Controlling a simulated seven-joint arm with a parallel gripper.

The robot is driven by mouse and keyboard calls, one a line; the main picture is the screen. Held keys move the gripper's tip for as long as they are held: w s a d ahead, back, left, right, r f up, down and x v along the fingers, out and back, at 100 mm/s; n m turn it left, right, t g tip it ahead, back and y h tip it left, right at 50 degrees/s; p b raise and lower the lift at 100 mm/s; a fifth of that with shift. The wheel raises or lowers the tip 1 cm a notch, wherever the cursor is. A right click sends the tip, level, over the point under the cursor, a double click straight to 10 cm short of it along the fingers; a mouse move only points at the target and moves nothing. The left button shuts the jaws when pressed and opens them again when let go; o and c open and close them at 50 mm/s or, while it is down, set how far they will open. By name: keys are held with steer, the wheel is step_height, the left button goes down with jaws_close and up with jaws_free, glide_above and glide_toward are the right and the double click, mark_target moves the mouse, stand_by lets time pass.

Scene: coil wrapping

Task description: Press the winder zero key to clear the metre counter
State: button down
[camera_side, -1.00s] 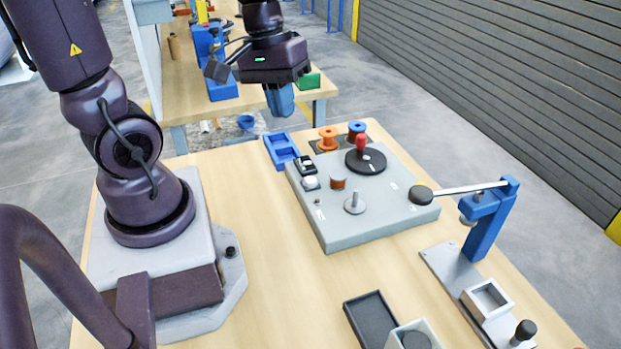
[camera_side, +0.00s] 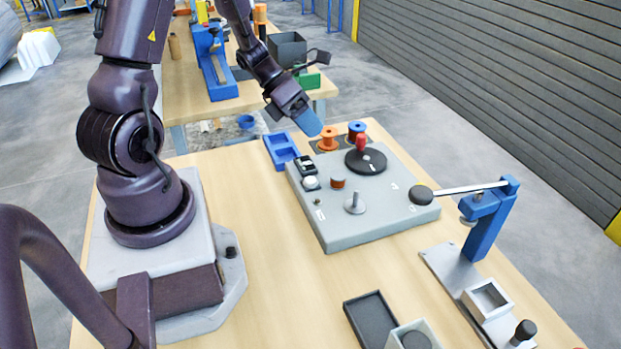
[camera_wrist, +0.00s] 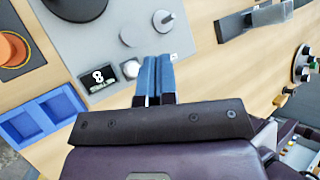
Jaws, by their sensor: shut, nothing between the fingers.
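The grey winder (camera_side: 385,221) lies flat on the table in the side view. Its small black metre counter (camera_side: 305,163) sits near its left edge and shows a white digit like an 8 in the wrist view (camera_wrist: 98,78). The white round zero key (camera_side: 310,183) is beside the counter and also shows in the wrist view (camera_wrist: 131,69). My gripper (camera_side: 315,130) has blue fingers, shut and empty, above the far left end of the winder. In the wrist view the fingertips (camera_wrist: 158,60) appear just right of the key, apart from it.
A blue two-pocket tray (camera_side: 282,155) lies beyond the winder's left corner. An orange spool (camera_side: 328,140) and a blue spool (camera_side: 356,131) stand behind it. A red-handled crank (camera_side: 362,146) rises from the winder. A blue stand (camera_side: 492,220) with a rod is at right.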

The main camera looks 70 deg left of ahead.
mark_target(311, 178)
steer(key=shift+f, duration=4.4)
steer(key=shift+f, duration=0.15)
steer(key=shift+f, duration=0.25)
steer(key=shift+f, duration=0.5)
steer(key=shift+r, duration=0.9)
